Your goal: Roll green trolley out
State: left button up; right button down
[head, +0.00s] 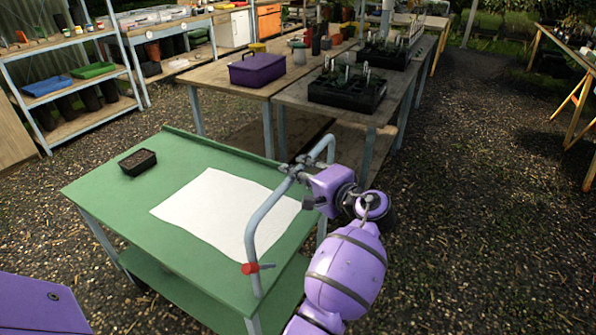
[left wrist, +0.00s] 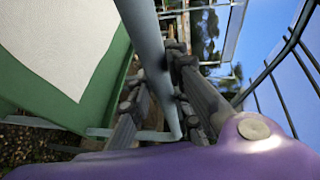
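The green trolley (head: 190,157) stands on the gravel, with a flat top, a lower shelf and a grey-blue tube handle (head: 264,218) at its right end. A red knob (head: 251,268) sits low on the handle. My purple left gripper (head: 298,169) is at the upper bar of the handle. In the left wrist view, the dark fingers (left wrist: 162,85) lie on both sides of the grey tube (left wrist: 146,45) and appear shut on it. A white sheet (head: 225,208) and a small black tray (head: 137,161) lie on the trolley top. My right gripper is not in view.
A wooden bench (head: 285,88) with a purple box (head: 257,69) and black plant trays (head: 347,90) stands close behind the trolley. Shelves (head: 80,84) stand at the back left. Open gravel (head: 480,200) lies to the right, with another table (head: 565,45) at the far right.

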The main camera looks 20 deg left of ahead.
pick_arm(q)
jog(key=o, duration=0.4)
jog(key=shift+c, duration=0.2)
jog(key=v, duration=1.2)
jog(key=shift+s, duration=0.1)
